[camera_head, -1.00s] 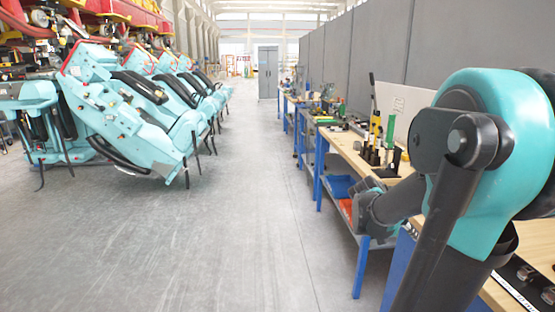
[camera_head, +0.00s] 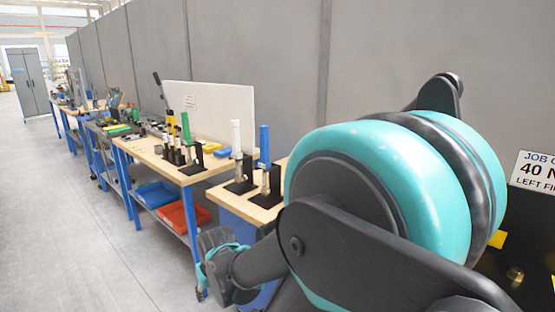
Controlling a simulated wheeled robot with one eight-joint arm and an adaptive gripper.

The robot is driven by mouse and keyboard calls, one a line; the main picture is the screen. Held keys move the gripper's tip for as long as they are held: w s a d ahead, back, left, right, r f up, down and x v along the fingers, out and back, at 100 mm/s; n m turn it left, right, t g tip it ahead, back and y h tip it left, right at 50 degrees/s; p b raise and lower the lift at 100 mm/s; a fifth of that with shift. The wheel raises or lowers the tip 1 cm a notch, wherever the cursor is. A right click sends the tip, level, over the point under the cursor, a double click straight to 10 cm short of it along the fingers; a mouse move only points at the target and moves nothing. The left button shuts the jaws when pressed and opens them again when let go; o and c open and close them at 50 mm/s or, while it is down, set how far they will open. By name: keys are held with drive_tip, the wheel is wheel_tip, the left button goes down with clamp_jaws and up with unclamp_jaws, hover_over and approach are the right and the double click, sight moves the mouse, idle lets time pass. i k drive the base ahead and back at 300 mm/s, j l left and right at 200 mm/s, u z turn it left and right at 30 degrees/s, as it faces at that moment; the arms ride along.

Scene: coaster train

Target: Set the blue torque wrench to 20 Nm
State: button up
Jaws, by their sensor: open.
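A blue-handled tool (camera_head: 265,148), which looks like the blue torque wrench, stands upright in a black stand on the near workbench. Its scale is too small to read. A white-handled tool (camera_head: 237,138) stands just left of it in a similar stand. A green-handled one (camera_head: 186,128) stands farther left on the bench beyond. My gripper (camera_head: 207,275) is low at the bench's front side, below and left of the blue tool and apart from it. It is open, with nothing seen in it; its fingers are small and partly unclear.
My arm hides much of the right side. A workbench (camera_head: 150,150) with blue legs holds a red bin (camera_head: 183,216) and a blue bin (camera_head: 158,193) below. A white board (camera_head: 215,105) stands behind. A partly hidden sign (camera_head: 535,171) reads "40 N". Floor at left is clear.

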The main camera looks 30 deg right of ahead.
sight(264, 130)
drive_tip(key=z, duration=0.9)
